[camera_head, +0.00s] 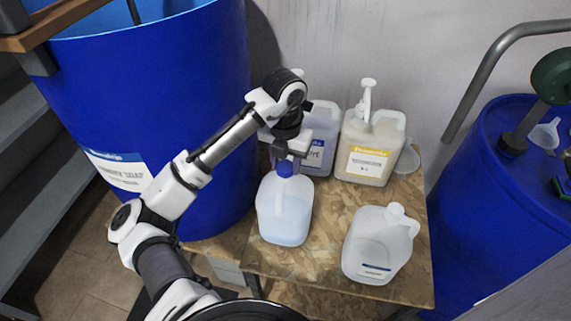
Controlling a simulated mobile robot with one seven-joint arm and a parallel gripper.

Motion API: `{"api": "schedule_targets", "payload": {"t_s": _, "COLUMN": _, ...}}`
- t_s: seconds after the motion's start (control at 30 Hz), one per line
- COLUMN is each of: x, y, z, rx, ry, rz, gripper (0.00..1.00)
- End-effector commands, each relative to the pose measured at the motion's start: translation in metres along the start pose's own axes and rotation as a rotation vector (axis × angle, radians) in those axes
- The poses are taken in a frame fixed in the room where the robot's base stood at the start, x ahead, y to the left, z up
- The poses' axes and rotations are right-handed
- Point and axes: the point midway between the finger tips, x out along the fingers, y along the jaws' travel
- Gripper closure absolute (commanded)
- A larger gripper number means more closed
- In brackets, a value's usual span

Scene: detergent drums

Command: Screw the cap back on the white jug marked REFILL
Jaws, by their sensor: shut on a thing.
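A translucent white jug (285,212) with pale blue liquid stands upright on the wooden board (330,262). No REFILL marking is readable on it. A blue cap (285,169) is at the jug's mouth. My gripper (288,158) points down from above and is shut on the cap. I cannot tell whether the cap is seated on the threads or just above them. Another white jug (378,246) with a small blue-striped label stands to the right, with a white cap on its neck.
A white jug with a yellow label and pump (368,148) and a blue-labelled jug (319,140) stand at the back, close to my gripper. Large blue drums flank the board, one at left (150,110) and one at right (480,180). A clear funnel (407,160) is at the back right.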

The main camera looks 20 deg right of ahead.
Motion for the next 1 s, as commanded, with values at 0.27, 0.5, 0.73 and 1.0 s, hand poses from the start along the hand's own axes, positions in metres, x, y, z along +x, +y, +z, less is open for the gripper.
{"api": "schedule_targets", "payload": {"t_s": 0.27, "x": 0.0017, "y": -0.0008, "z": -0.0007, "rx": 0.031, "ry": 0.005, "rz": -0.001, "gripper": 0.86}}
{"api": "schedule_targets", "payload": {"t_s": 0.5, "x": 0.0039, "y": -0.0004, "z": -0.0005, "rx": 0.128, "ry": 0.005, "rz": 0.000, "gripper": 0.86}}
{"api": "schedule_targets", "payload": {"t_s": 0.73, "x": 0.0041, "y": -0.0002, "z": -0.0005, "rx": 0.398, "ry": 0.006, "rz": 0.000, "gripper": 0.86}}
{"api": "schedule_targets", "payload": {"t_s": 1.0, "x": 0.0021, "y": -0.0005, "z": -0.0007, "rx": 0.532, "ry": 0.008, "rz": -0.002, "gripper": 0.86}}
